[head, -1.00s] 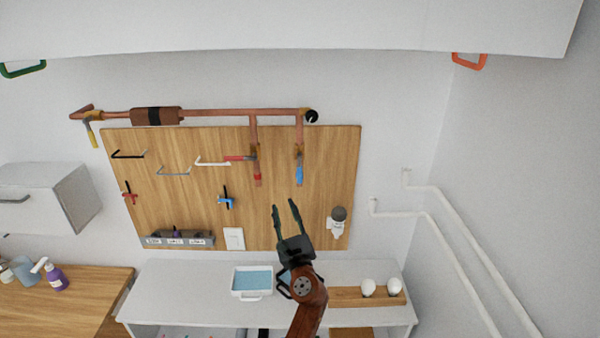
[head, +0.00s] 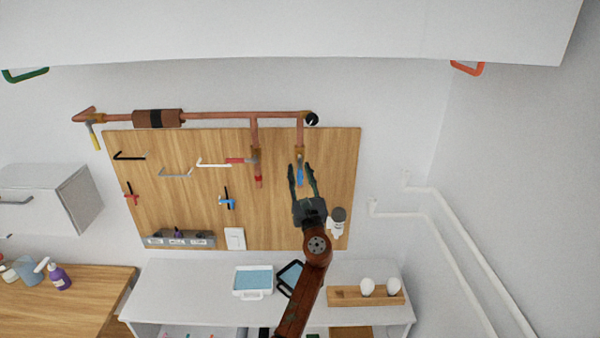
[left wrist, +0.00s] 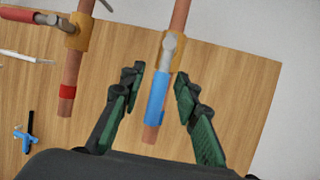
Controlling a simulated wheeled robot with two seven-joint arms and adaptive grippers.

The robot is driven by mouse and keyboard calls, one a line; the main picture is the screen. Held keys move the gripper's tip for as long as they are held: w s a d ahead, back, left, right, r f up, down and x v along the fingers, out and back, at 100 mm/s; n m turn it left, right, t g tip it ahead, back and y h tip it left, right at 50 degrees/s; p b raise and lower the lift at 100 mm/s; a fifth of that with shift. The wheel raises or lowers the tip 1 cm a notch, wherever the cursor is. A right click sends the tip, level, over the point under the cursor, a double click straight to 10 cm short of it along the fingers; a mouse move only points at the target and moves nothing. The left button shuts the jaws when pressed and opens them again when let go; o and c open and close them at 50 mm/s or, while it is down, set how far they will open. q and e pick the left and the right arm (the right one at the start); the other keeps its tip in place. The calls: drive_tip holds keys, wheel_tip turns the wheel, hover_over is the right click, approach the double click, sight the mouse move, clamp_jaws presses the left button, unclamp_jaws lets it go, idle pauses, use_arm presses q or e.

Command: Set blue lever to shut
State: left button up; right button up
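The blue lever (left wrist: 157,98) hangs straight down along a vertical copper pipe from a brass valve (left wrist: 172,50). In the head view the blue lever (head: 300,175) is at the right part of the wooden board. My left gripper (head: 302,170) is open, with its fingertips up around the lever's height. In the left wrist view its two fingers (left wrist: 160,75) stand on either side of the lever, apart from it, with nothing between them held. My right gripper is in neither view.
A red lever (head: 240,160) points left from the neighbouring pipe (left wrist: 72,75). A grey-and-white fixture (head: 338,220) sits at the board's lower right. A white tray (head: 253,295) and a wooden egg holder (head: 345,296) stand on the shelf below.

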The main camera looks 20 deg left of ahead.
use_arm(q)
clamp_jaws()
idle(0.3)
idle(0.4)
